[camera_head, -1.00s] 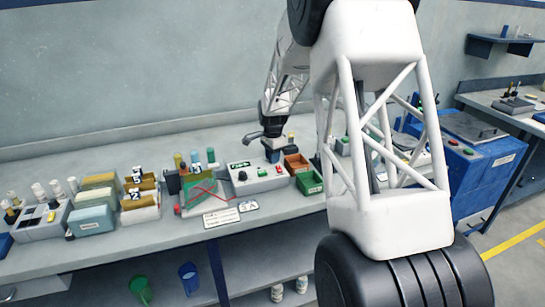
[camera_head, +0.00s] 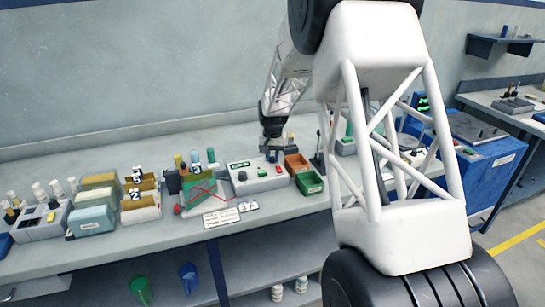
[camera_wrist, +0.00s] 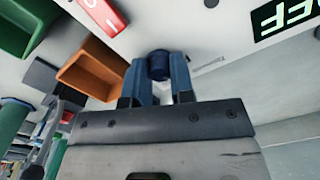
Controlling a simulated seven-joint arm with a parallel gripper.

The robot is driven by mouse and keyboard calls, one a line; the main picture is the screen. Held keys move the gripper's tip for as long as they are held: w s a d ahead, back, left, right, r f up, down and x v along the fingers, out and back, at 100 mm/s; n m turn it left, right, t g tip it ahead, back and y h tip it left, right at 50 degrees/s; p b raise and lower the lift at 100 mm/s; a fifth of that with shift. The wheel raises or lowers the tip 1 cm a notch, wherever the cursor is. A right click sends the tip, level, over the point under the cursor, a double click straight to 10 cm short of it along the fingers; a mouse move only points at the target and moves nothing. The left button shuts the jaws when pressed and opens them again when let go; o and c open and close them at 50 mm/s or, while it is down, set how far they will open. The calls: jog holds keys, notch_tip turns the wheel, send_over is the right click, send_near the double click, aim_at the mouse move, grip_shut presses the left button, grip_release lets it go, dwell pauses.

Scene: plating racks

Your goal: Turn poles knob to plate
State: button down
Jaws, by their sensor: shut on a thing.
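The power unit is a light grey box (camera_head: 258,180) on the bench with a green lit display (camera_head: 239,165), also partly seen in the wrist view (camera_wrist: 275,17). A small dark blue knob (camera_wrist: 159,62) stands on the unit's face, between the blue fingers of my gripper (camera_wrist: 160,75). My gripper is shut on this knob. In the head view my gripper (camera_head: 272,153) is at the back right of the unit and hides the knob. The knob's pointer and the label beside it are not readable.
A red switch (camera_wrist: 103,14) is on the same face. An orange-brown bin (camera_head: 296,163) and a green bin (camera_head: 310,182) stand close on the right. The bench front is partly clear.

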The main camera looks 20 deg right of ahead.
aim_at(272, 157)
jog(key=shift+n, duration=1)
jog(key=c, duration=1)
grip_release()
jog(key=shift+r, duration=0.15)
jog(key=shift+r, duration=3.8)
